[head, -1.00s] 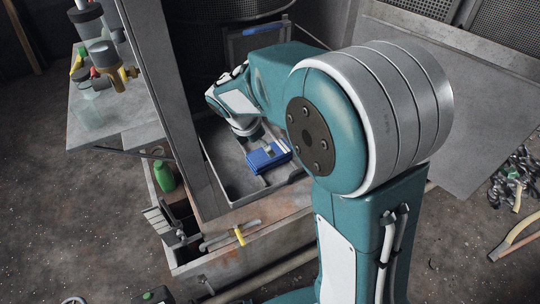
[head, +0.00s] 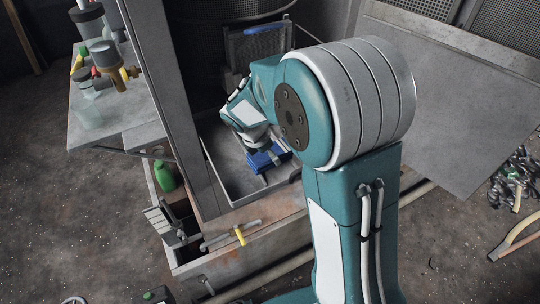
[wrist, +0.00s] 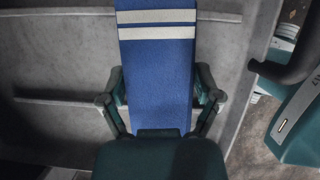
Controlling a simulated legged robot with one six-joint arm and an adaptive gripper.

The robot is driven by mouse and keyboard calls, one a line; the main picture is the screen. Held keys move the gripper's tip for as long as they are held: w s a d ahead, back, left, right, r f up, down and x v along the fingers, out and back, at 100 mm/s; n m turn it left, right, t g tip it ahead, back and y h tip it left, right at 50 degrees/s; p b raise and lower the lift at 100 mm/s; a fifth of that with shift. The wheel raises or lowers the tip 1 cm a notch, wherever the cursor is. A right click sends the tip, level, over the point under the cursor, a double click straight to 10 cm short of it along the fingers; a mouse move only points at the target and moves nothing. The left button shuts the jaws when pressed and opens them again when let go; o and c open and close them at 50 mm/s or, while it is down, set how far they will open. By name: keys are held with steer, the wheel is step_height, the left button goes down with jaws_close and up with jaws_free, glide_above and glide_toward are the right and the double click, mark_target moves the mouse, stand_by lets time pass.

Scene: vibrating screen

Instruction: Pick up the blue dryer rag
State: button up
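The blue dryer rag (wrist: 158,55) is a folded blue cloth with two pale stripes near its far end. It lies in the grey tray (head: 224,165) in the head view, where the rag (head: 268,158) is partly covered by my wrist. My gripper (wrist: 160,88) is spread open over the rag, with one finger close to each long edge. I cannot tell whether the fingers touch it. In the head view my gripper (head: 262,147) is just above the rag. The rag's near end is hidden behind the gripper's dark body in the wrist view.
The tray's raised rim and the tall grey post (head: 165,95) stand close to my arm. A green bottle (head: 164,176) and a yellow-handled valve (head: 240,236) are beside the tray. A side table (head: 92,115) with brass fittings is at left. A blue-handled bar (head: 263,30) is behind.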

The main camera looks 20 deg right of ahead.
steer(key=shift+r, duration=0.45)
step_height(320, 180, up, 2)
steer(key=shift+r, duration=0.2)
steer(key=s+a+r, duration=0.2)
steer(key=s+r, duration=0.3)
steer(key=s, duration=0.1)
steer(key=s+a+r, duration=0.3)
steer(key=s+r, duration=0.1)
steer(key=s, duration=0.3)
steer(key=shift+s+r, duration=0.15)
steer(key=shift+r, duration=0.2)
steer(key=shift+d, duration=0.1)
steer(key=o, duration=0.6)
steer(key=c, duration=0.5)
steer(key=shift+o, duration=0.2)
